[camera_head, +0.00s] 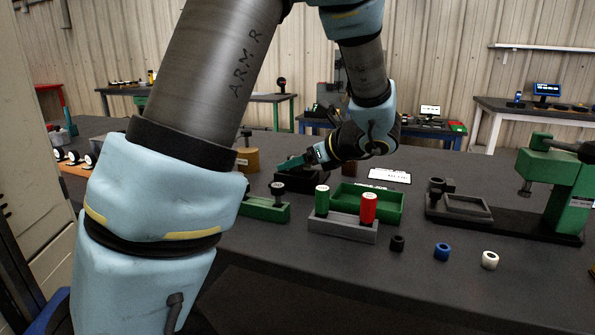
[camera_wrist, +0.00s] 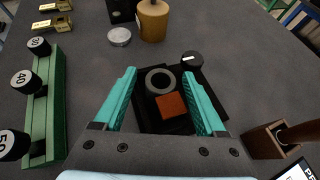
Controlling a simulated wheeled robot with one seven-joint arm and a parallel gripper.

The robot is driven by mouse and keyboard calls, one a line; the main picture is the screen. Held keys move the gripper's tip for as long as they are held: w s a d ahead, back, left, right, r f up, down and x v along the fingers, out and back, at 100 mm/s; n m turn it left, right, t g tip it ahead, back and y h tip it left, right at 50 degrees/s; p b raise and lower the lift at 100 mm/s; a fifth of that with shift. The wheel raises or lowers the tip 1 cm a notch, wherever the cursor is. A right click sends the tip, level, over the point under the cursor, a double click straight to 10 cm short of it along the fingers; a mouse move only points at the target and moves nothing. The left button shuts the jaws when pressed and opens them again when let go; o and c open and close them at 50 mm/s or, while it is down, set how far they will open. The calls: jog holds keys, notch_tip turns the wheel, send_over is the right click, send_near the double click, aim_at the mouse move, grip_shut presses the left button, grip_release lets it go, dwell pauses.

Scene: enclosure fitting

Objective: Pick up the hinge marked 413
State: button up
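Two brass-coloured pieces, the upper (camera_wrist: 56,6) and the lower (camera_wrist: 50,25), lie at the top left of the wrist view. They look like hinges, but any number on them is too small to read, so I cannot tell which is 413. My gripper (camera_wrist: 160,72) is open, its two teal fingers spread above a black block (camera_wrist: 143,118) that carries a dark ring and an orange-brown square. Nothing is held between the fingers. In the head view my gripper (camera_head: 291,163) is above the table, partly hidden by its own wrist. I cannot make out the brass pieces there.
A green rack (camera_wrist: 58,105) with black knobs marked 30, 40 and 50 stands left. A brass cylinder (camera_wrist: 153,22) and a silver disc (camera_wrist: 119,37) stand beyond the block. A green tray (camera_head: 385,207), a grey holder (camera_head: 342,228) and a green press (camera_head: 550,180) stand right.

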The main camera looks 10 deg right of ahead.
grip_shut()
dwell(0.3)
dwell(0.3)
